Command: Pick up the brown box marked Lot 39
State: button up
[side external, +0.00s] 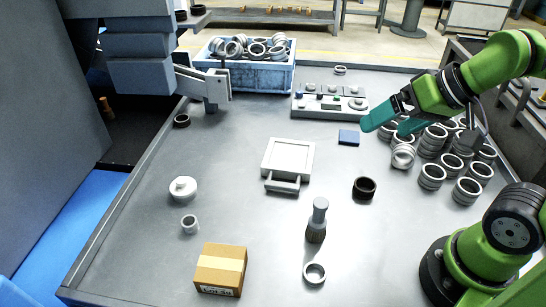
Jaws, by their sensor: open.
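The brown box (220,270) sits on the grey table near its front left edge. It has a pale tape strip across the top and a white label on its front face. The label's print is too small to read surely. My gripper (387,129) is at the right, in the air, with teal fingers pointing left near the blue block. It is open and holds nothing that I can see. It is far from the box, up and to the right of it.
Stacked metal rings (432,176) stand at the right. A blue crate of rings (262,77) and a control panel (328,114) are at the back. A grey tray (288,158), brush (317,222), black ring (364,188), silver ring (314,272), white pot (183,189) and cup (189,224) dot the table.

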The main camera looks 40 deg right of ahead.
jog(key=m+g+h, duration=0.2)
jog(key=m+g, duration=0.3)
jog(key=g, duration=0.2)
send_over(220, 263)
notch_tip(220, 263, down, 7)
notch_tip(220, 263, down, 16)
jog(key=shift+f, duration=0.1)
jog(key=shift+c, duration=0.5)
jog(key=c, duration=0.7)
